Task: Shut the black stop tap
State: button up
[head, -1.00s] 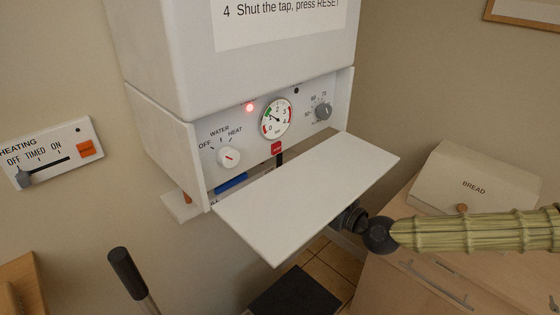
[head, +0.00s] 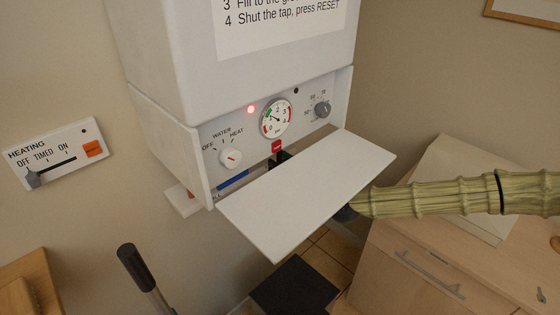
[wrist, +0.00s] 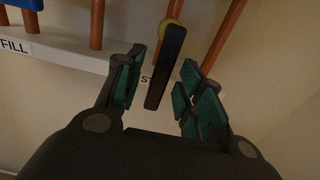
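The black stop tap (wrist: 167,68) is a flat black lever on a copper pipe, seen in the wrist view with a brass-coloured part at its top. It hangs down, slightly tilted, between the fingers of my gripper (wrist: 161,75). The green-padded fingers are open, one on each side, with gaps between them and the lever. A label starting "ST" behind is partly covered. In the head view, dark shapes (head: 281,159) show above the white flap, and I cannot tell tap from fingertips there. The flap hides most of my gripper.
The lowered white flap (head: 310,195) juts out under the boiler panel. A blue tap (head: 232,180) by the FILL label is left of the black one. Copper pipes (wrist: 227,32) run close by. The pressure gauge (head: 277,118) sits above, near a lit red light (head: 251,110).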

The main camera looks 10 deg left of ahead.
jog(key=shift+w+a, duration=0.3)
jog(key=shift+a, duration=0.2)
grip_shut()
